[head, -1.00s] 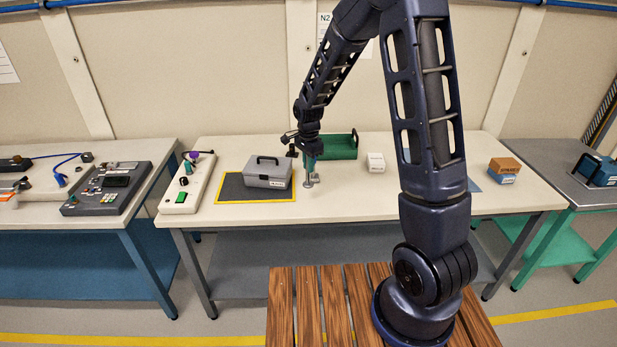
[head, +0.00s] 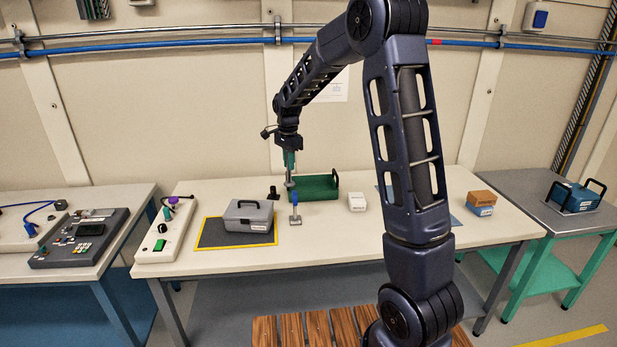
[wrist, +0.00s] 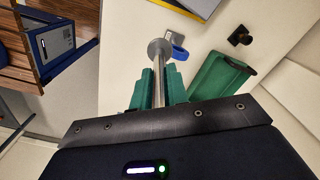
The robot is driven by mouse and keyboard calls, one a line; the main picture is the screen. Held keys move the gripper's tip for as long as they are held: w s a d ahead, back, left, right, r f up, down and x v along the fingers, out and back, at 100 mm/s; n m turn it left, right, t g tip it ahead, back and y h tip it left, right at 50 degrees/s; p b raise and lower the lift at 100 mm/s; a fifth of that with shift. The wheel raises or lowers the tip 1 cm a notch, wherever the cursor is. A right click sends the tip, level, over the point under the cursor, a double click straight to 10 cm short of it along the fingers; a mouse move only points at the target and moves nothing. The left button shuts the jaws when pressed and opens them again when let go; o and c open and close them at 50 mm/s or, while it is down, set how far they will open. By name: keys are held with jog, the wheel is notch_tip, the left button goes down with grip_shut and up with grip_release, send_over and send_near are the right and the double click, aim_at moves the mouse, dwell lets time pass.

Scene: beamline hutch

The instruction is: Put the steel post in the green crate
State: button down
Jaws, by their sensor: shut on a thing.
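My gripper (head: 289,160), with green fingers, is shut on the steel post (head: 290,180). In the wrist view, the post (wrist: 158,50) is a thin grey rod ending in a round disc, between the fingers (wrist: 159,75). It hangs upright, apparently above the tabletop. The green crate (head: 318,189) stands at the back of the table, just right of the post in the head view. The post's lower end overlaps the crate's left side there. In the wrist view the crate (wrist: 222,88) lies to the right of the post.
A blue-topped metal piece (head: 295,208) stands on the table in front of the crate. A small black object (head: 273,193) is left of the crate. A grey case (head: 248,216) sits on a yellow-edged mat. The table's front middle is clear.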

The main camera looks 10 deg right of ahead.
jog(key=w+d, duration=0.4)
jog(key=w, duration=0.5)
jog(key=w+d, duration=0.4)
jog(key=w, duration=0.6)
jog(key=w+d, duration=0.4)
jog(key=w, duration=0.5)
notch_tip(320, 180, down, 20)
jog(key=shift+d+f, duration=0.15)
jog(key=shift+f, duration=0.05)
jog(key=c, duration=1.4)
grip_release()
jog(key=shift+f, duration=0.15)
jog(key=shift+o, duration=0.2)
